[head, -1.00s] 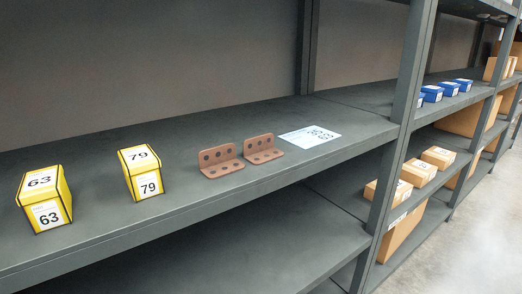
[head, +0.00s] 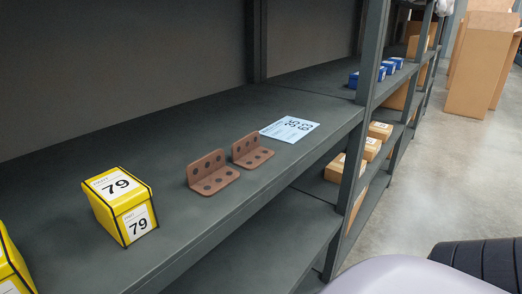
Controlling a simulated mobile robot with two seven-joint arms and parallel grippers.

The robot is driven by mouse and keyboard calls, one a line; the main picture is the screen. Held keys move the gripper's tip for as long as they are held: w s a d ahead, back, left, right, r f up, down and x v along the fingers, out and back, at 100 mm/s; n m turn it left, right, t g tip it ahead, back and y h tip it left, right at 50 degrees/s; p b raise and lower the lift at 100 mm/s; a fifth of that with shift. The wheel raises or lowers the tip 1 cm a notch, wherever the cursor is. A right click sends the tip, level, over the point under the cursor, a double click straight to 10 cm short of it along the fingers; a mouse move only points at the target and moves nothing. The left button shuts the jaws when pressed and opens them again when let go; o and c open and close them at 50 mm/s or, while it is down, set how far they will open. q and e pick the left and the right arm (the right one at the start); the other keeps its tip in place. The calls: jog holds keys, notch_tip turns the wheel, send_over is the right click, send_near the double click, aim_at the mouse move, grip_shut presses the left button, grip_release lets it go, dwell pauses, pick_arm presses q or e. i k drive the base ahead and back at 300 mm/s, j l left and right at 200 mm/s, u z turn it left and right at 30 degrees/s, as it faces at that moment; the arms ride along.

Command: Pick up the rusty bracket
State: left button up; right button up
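Two rusty brown angle brackets with dark holes stand side by side on the grey shelf (head: 110,145) in the head view. The nearer bracket (head: 212,173) is left of the farther bracket (head: 251,151), with a small gap between them. Each has one flat leg on the shelf and one upright leg at the back. Both are in plain sight with nothing on them. Neither of my grippers is in view.
A yellow box marked 79 (head: 121,207) stands left of the brackets, and another yellow box (head: 10,268) is cut off at the left edge. A printed sheet (head: 289,129) lies right of them. A shelf post (head: 357,130) rises farther right.

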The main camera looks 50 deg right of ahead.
aim_at(247, 153)
jog(key=z, duration=2.2)
jog(key=k+l, duration=0.05)
jog(key=l, duration=0.05)
